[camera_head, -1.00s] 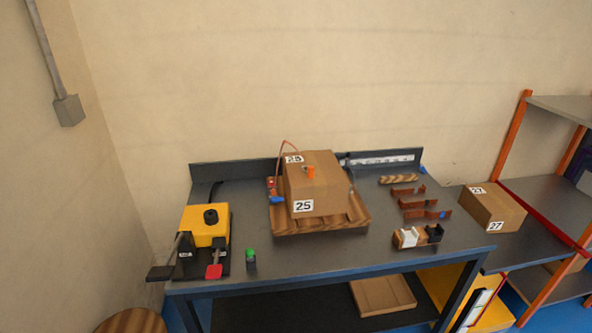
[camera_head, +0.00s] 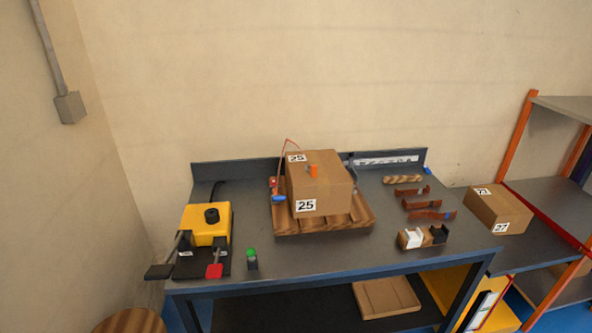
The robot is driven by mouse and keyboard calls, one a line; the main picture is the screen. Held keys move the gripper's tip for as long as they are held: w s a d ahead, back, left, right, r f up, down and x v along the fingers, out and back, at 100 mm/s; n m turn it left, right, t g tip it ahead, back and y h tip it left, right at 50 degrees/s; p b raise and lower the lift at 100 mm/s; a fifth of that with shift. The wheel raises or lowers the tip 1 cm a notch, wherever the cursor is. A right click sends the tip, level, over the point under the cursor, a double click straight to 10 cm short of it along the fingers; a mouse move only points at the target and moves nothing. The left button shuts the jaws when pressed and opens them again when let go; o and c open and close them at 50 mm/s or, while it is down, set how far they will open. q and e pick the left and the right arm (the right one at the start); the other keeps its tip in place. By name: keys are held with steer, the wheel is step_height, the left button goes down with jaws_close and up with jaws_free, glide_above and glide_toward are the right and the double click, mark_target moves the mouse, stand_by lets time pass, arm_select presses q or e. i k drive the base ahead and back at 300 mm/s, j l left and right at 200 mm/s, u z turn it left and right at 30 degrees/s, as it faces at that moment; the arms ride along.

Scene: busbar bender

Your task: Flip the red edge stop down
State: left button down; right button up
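The yellow busbar bender (camera_head: 205,219) with a black round knob on top stands at the left end of the grey bench. The red edge stop (camera_head: 214,271) is a small red tab at the bender's front right, near the bench's front edge. A grey bar runs up from it towards the yellow body. It looks raised at a slant, but its exact angle is hard to tell. A dark lever with a black pad (camera_head: 159,271) sticks out at the bender's front left. Neither of my grippers shows in the head view.
A cardboard box marked 25 (camera_head: 320,184) sits on a wooden pallet mid-bench. Bent copper bars (camera_head: 421,203) lie at the right. The bench front between them is clear.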

mark_target(567, 236)
steer(key=z, duration=1.4)
steer(key=i+l, duration=0.2)
steer(key=i, duration=0.25)
steer(key=i+l, duration=0.15)
steer(key=i, duration=0.35)
steer(key=i+l, duration=0.2)
steer(key=i, duration=0.25)
steer(key=i+l, duration=0.2)
steer(key=i, duration=0.3)
steer(key=i+l, duration=0.2)
steer(key=i, duration=0.25)
steer(key=i+l, duration=0.15)
steer(key=i, duration=0.35)
steer(key=i+l, duration=0.2)
steer(key=i, duration=0.25)
